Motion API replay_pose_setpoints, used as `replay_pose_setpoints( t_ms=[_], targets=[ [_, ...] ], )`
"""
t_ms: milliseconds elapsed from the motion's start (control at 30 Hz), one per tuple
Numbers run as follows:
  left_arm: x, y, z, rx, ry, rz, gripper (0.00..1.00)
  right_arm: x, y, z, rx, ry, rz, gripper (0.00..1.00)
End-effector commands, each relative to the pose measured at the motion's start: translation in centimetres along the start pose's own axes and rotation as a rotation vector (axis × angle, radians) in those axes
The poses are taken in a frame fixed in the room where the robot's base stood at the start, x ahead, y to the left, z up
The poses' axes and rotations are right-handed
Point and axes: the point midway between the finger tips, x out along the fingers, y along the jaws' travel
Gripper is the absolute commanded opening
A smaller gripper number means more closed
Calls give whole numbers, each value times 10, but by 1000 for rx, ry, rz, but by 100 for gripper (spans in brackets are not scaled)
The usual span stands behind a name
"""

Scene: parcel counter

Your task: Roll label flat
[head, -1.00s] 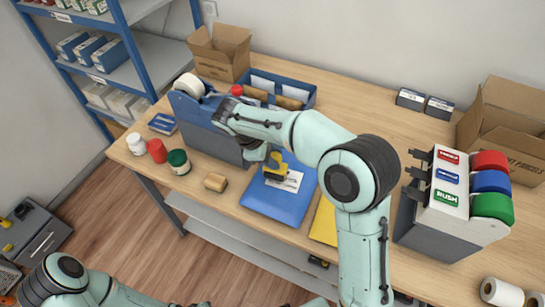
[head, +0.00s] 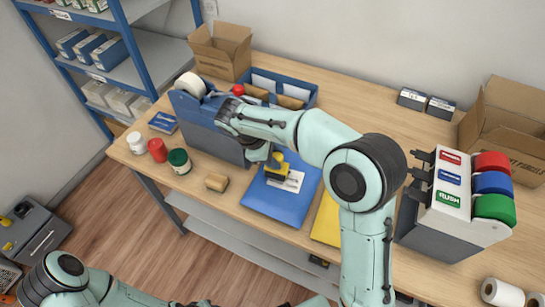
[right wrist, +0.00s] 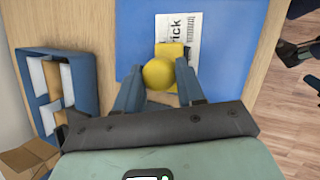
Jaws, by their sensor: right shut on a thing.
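A blue mailer (head: 262,196) lies flat on the counter, with a white printed label (head: 290,183) on it. My right gripper (head: 271,155) is shut on the knob of a yellow roller (head: 277,170) that stands over the label. In the right wrist view, the round yellow knob (right wrist: 158,73) sits between the fingers. The label (right wrist: 185,33) shows there with black print, partly covered by the roller. Whether the roller presses on the label cannot be told. My left gripper is out of view; only parts of my left arm show at bottom left.
A blue divided tray (head: 309,95) is behind. A yellow mailer (head: 327,218) lies right of the blue one, before a roll dispenser (head: 440,222).

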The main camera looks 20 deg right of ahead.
Motion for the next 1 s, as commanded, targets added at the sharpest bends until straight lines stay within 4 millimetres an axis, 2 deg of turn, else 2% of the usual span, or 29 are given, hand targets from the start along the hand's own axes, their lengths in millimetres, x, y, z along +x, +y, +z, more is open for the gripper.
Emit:
replay_pose_setpoints(
  t_ms=[33, 500, 1000],
  targets=[
    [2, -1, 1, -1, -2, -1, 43, 3, 22, 18, 59, -9, 33, 4],
    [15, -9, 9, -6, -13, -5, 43, 14, 15, 46, 62, -16, 29, 4],
    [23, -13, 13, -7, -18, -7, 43, 19, 8, 58, 43, -13, 26, 4]
  ],
)
